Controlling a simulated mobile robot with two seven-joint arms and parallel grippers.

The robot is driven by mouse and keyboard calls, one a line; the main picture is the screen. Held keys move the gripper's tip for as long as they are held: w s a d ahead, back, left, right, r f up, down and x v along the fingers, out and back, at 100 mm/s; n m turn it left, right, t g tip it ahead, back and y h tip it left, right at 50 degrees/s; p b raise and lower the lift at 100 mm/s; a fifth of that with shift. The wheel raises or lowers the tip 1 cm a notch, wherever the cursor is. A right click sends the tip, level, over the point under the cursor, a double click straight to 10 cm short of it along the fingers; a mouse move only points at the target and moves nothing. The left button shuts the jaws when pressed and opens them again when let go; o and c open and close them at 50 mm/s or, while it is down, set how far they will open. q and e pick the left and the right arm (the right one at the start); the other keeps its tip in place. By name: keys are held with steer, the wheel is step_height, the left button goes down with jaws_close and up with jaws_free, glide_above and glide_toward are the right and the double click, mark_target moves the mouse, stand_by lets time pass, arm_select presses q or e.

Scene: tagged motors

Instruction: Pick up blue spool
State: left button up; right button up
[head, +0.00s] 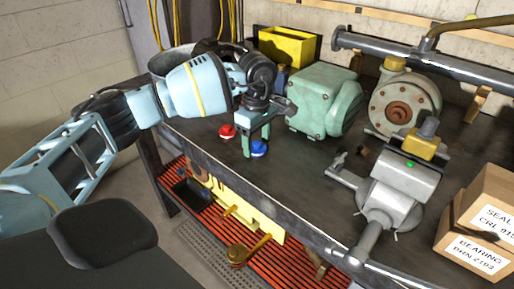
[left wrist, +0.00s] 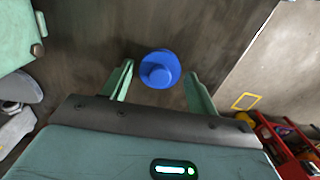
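The blue spool (head: 259,148) stands on the dark workbench near its front edge. In the left wrist view the blue spool (left wrist: 160,69) appears just ahead of and between the fingertips. My left gripper (head: 257,140) is over the spool, pointing down, with its two fingers apart. In the left wrist view my left gripper (left wrist: 158,80) is open and empty, with a gap between each finger and the spool. My right gripper cannot be made out in either view.
A red spool (head: 227,131) stands just left of the blue one. A green motor housing (head: 315,100) is close on the right. A grey vise-like device (head: 392,185) and cardboard boxes (head: 480,225) are farther right. A yellow bin (head: 288,46) is at the back.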

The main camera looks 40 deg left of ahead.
mark_target(257, 145)
arm_select(q)
steer(key=c, duration=0.6)
steer(key=shift+o, duration=0.2)
steer(key=shift+r, duration=0.1)
steer(key=shift+r, duration=0.4)
steer(key=r, duration=0.2)
steer(key=shift+s+d+r, duration=0.25)
steer(key=shift+s+r, duration=0.05)
steer(key=s+d+r+b, duration=0.1)
steer(key=s+d, duration=0.8)
steer(key=s, duration=0.3)
steer(key=shift+s+r, duration=0.2)
